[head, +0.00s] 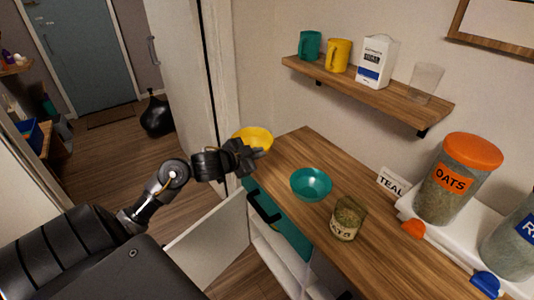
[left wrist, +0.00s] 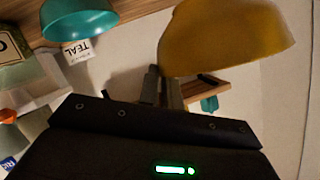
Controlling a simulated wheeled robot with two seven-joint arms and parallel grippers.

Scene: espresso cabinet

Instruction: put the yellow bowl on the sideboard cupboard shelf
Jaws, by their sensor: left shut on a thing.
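The yellow bowl (head: 252,136) is held up at the left end of the wooden sideboard top (head: 310,150). My left gripper (head: 257,152) is shut on its rim. In the left wrist view the yellow bowl (left wrist: 225,40) fills the upper right, with the gripper fingers (left wrist: 162,88) at its edge. Below the sideboard top, a white cupboard door (head: 212,245) stands open. Part of the white cupboard interior (head: 272,262) shows beside it, but most of the shelf is hidden. My right gripper is not in view.
A teal bowl (head: 311,184) and a glass jar (head: 347,219) stand on the sideboard top. A teal front with a black handle (head: 263,206) is under its edge. An oats jar (head: 457,178) stands on the right. A wall shelf (head: 365,90) holds mugs, sugar and a glass.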

